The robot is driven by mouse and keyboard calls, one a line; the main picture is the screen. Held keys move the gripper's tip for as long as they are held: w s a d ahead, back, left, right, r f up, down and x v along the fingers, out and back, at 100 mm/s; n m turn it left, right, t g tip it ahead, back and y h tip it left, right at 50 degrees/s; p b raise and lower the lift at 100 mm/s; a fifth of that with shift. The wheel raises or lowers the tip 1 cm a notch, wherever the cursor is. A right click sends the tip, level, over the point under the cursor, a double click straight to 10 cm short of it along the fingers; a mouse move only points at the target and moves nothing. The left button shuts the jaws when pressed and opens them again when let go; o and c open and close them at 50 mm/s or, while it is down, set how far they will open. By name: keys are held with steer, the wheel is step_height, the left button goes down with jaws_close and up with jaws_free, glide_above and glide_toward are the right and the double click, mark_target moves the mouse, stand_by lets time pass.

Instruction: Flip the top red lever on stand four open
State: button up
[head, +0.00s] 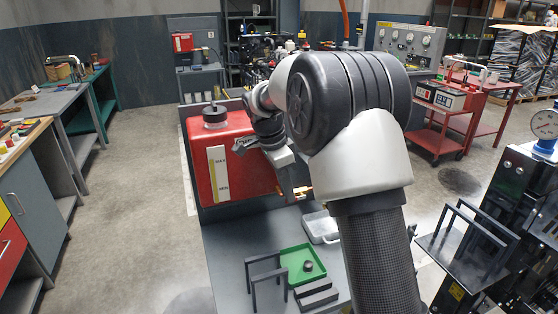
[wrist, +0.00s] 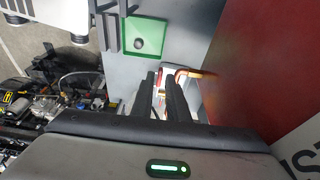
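My gripper (head: 291,197) is beside the lower right of a red tank (head: 228,155) in the head view. In the wrist view my gripper's two dark fingers (wrist: 161,78) are a small way apart. A narrow red and pale part (wrist: 162,72) shows in the gap between them, perhaps a lever; I cannot tell if the fingers touch it. An orange-copper bent pipe or handle (wrist: 194,73) lies just right of the fingers, by the red tank wall (wrist: 255,70). It shows as a small orange piece by my gripper in the head view (head: 306,191). No stand number is readable.
A green tray (head: 293,259) holding a dark round part stands on the grey bench (head: 229,262), with black frames and a clear box (head: 320,227) close by. An engine (wrist: 55,100) shows at the left of the wrist view. The floor at left is open.

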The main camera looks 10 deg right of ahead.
steer(key=p+v, duration=0.1)
steer(key=v, duration=1.4)
steer(key=shift+r, duration=0.2)
steer(key=s+d+r+n+t+y+p, duration=0.1)
steer(key=s+d+r+n, duration=0.2)
steer(key=s, duration=0.4)
steer(key=s+d+r+n+t+y, duration=0.1)
steer(key=s+r+n, duration=0.25)
steer(key=s, duration=0.35)
steer(key=s+f+n+t, duration=0.1)
steer(key=s+f+n, duration=0.2)
steer(key=s, duration=0.5)
steer(key=s+f+n+t+p, duration=0.1)
steer(key=s+f+n+t, duration=0.1)
steer(key=s+f+n, duration=0.2)
steer(key=s+n, duration=0.2)
steer(key=s, duration=0.2)
steer(key=shift+s+d+f+y+p, duration=0.25)
steer(key=shift+s+d+y+p, duration=0.05)
steer(key=shift+s+d+y, duration=0.1)
steer(key=shift+s, duration=0.1)
